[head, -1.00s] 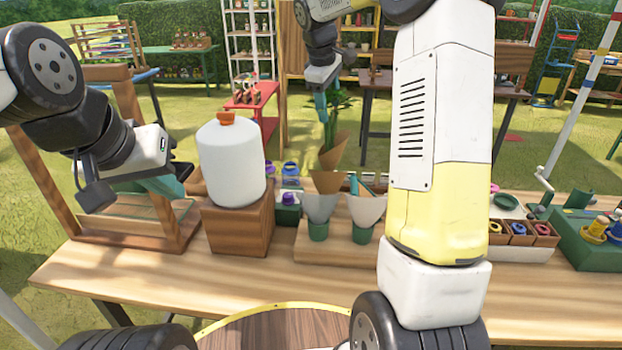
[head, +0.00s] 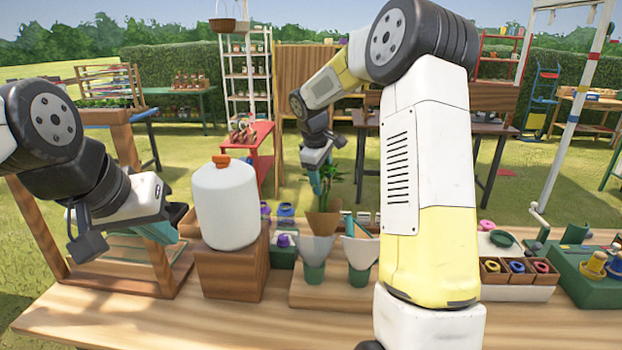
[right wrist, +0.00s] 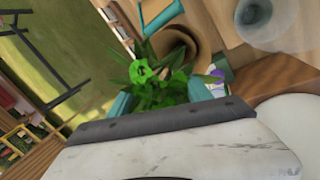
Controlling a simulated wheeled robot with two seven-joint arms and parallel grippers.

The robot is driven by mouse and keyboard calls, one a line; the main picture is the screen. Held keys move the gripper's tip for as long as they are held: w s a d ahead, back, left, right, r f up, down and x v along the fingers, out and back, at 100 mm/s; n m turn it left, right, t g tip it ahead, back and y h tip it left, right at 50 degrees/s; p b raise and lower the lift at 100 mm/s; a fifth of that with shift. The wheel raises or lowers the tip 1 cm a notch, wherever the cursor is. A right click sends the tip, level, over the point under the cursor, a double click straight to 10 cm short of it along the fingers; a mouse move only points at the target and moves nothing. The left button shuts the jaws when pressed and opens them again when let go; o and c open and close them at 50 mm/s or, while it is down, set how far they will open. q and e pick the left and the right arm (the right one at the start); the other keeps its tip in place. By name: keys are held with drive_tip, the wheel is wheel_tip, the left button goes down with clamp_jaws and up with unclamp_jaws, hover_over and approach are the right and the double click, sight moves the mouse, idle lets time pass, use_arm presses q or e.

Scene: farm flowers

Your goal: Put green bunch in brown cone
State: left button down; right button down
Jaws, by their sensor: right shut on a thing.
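The green bunch (head: 334,178) is a leafy tuft held in my right gripper (head: 318,182), which points down behind the table's middle. In the right wrist view the leaves (right wrist: 158,82) lie between the teal fingers of my right gripper (right wrist: 165,97). The brown cone (head: 322,222) stands just below, behind two pale cones. Its round mouth (right wrist: 196,42) shows beside the leaves, which overlap its near-left rim. The bunch's lower end is hidden, so I cannot tell how deep it sits. My left gripper (head: 155,232) hangs at the left; its finger gap is not clear.
Pale cones (head: 316,248) (head: 360,250) stand in green holders on a wooden block. A white jug (head: 226,205) on a wooden box (head: 232,270) is left of them. Small tubs and a green tray (head: 590,275) lie right. The table's front (head: 200,325) is clear.

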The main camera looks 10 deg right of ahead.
drive_tip(key=shift+c, duration=2.3)
unclamp_jaws()
drive_tip(key=v, duration=1.2)
drive_tip(key=s+r+m+t+y, duration=0.1)
drive_tip(key=s+r+m+y, duration=0.2)
drive_tip(key=s, duration=1.2)
drive_tip(key=s+a+f+m+t, duration=0.1)
drive_tip(key=s+f+m, duration=0.1)
drive_tip(key=s, duration=0.5)
drive_tip(key=s+a+f+m+t+y, duration=0.1)
drive_tip(key=s+m, duration=0.3)
drive_tip(key=s, duration=0.4)
drive_tip(key=shift+s+f+m, duration=0.3)
drive_tip(key=shift+f, duration=0.55)
